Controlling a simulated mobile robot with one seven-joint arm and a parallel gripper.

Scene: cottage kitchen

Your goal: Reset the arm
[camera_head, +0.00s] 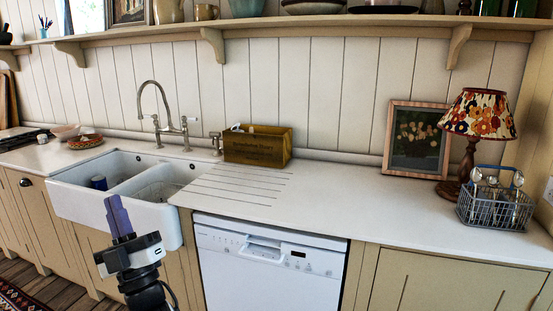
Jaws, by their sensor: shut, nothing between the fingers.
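My gripper (118,217) shows at the lower left, in front of the white double sink (122,208). Its purple-grey fingers point up and are closed together with nothing between them. The white and black wrist below it reaches up from the bottom edge of the picture. The gripper covers part of the sink's front in this view and appears apart from it, though the exact gap cannot be told.
The white countertop (330,205) is mostly clear right of the sink. A wooden box (257,148), picture frame (415,140), patterned lamp (479,115) and wire basket (495,207) stand on it. A dishwasher (265,270) sits below. A shelf (300,25) runs above.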

